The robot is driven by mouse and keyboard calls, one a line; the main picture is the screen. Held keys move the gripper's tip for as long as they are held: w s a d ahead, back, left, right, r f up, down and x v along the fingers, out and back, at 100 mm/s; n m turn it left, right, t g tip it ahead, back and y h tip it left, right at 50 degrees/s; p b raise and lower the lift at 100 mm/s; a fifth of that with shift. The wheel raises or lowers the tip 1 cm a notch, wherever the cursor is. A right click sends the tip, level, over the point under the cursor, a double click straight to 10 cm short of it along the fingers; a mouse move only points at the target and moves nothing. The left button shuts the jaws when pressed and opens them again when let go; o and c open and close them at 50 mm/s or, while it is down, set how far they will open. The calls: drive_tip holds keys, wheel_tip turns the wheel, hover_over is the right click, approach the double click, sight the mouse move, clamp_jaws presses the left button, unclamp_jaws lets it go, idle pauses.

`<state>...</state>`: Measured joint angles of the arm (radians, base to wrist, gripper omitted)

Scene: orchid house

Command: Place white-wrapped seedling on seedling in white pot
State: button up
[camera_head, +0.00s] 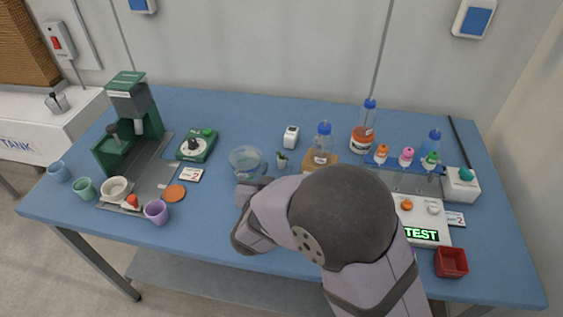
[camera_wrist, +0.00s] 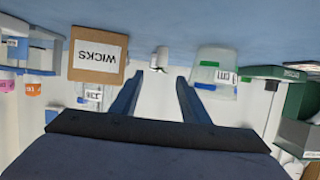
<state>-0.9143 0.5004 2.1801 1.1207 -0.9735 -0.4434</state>
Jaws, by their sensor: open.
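I cannot make out a separate white-wrapped seedling in either view. My gripper (camera_wrist: 160,76) is open, with nothing between its fingers, and the pale object appears beyond the fingertips. In the head view my arm hides the fingertips and part of the table.
A glass bowl (camera_head: 246,159) and a brown WICKS box (camera_wrist: 97,55) flank the pot. A white device (camera_head: 291,136) stands behind it. Bottles, a rack and a TEST panel (camera_head: 421,234) fill the right; a green machine (camera_head: 133,107) and cups stand left.

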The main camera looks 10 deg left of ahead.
sight(281, 161)
drive_tip(key=shift+f, duration=0.4)
drive_tip(key=shift+p+x, duration=0.5)
drive_tip(key=shift+x, duration=3.15)
clamp_jaws()
